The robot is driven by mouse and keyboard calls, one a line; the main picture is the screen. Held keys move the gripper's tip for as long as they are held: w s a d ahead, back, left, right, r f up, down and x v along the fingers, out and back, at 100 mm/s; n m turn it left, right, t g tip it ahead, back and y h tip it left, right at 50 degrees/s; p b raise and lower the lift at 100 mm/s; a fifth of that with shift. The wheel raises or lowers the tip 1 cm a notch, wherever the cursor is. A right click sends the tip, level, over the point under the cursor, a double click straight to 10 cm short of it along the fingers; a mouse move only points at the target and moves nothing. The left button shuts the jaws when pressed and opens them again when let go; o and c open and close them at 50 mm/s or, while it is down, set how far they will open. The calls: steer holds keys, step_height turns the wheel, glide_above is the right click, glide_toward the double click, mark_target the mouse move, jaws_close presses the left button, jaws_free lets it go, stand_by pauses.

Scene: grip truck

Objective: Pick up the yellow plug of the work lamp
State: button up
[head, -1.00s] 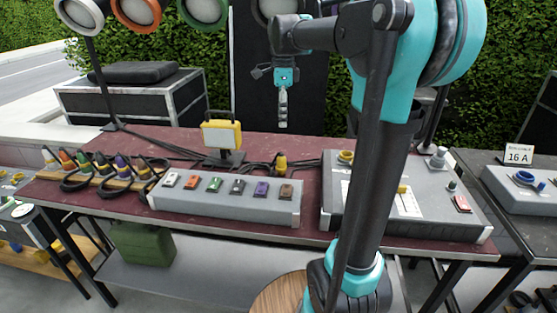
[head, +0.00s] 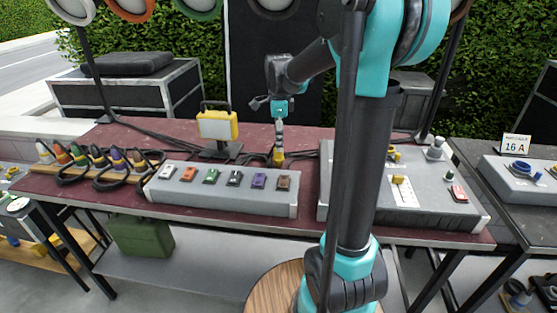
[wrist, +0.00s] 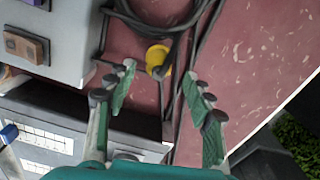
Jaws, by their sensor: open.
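The yellow plug (head: 278,158) stands on the dark red table behind the row of coloured switches. In the wrist view the plug (wrist: 157,57) shows as a round yellow top with black cable around it. My gripper (head: 279,146) is above the plug in the head view, pointing down. In the wrist view my gripper (wrist: 161,79) is open, with one green-padded finger on each side and the plug just beyond the gap between the tips. I cannot tell whether either finger touches it. The yellow work lamp (head: 217,127) stands to the left of the plug.
A grey switch box (head: 222,199) lies in front of the plug; it is close at upper left in the wrist view (wrist: 75,55). A larger grey control box (head: 425,214) stands to the right. Black cables (wrist: 150,22) loop around the plug. Several coloured plugs stand at far left.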

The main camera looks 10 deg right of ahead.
mark_target(278, 155)
step_height(278, 155, down, 4)
steer(key=shift+f, duration=0.25)
jaws_close()
stand_by(0.3)
